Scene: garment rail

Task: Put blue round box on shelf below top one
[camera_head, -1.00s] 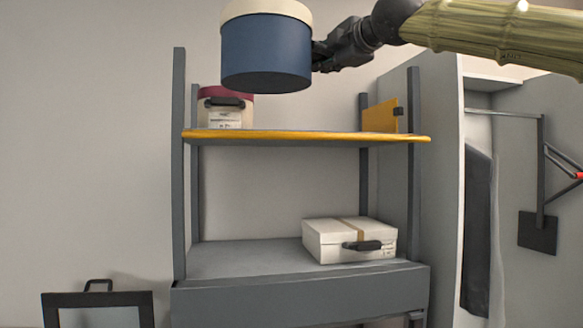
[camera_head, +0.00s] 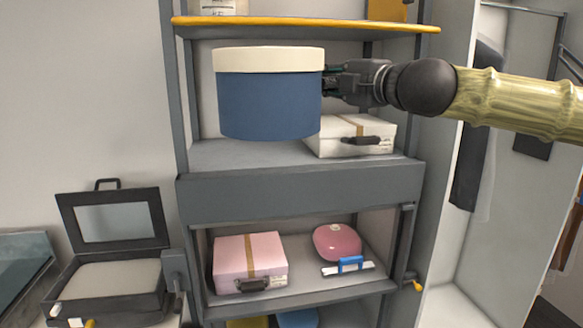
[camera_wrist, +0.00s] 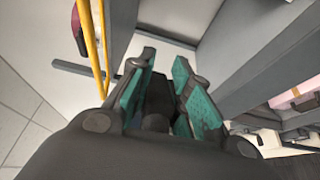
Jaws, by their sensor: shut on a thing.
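The blue round box (camera_head: 268,105) with a cream lid is upright in the head view. My gripper (camera_head: 334,82) is shut on its right side and holds it up. The box is below the yellow-edged top shelf (camera_head: 300,23), at the height of the space over the grey shelf below it (camera_head: 225,154). It hides part of that shelf's opening. I cannot tell how far its base is inside the shelf's front edge. In the wrist view my teal-padded fingers (camera_wrist: 160,95) show, but I cannot make out the box there.
A white case (camera_head: 352,136) stands on the right of that grey shelf; its left part is close behind the box in the picture. Bare shelf shows at left. Lower down are a pink case (camera_head: 248,262) and a pink rounded box (camera_head: 337,242). Grey uprights flank the shelves.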

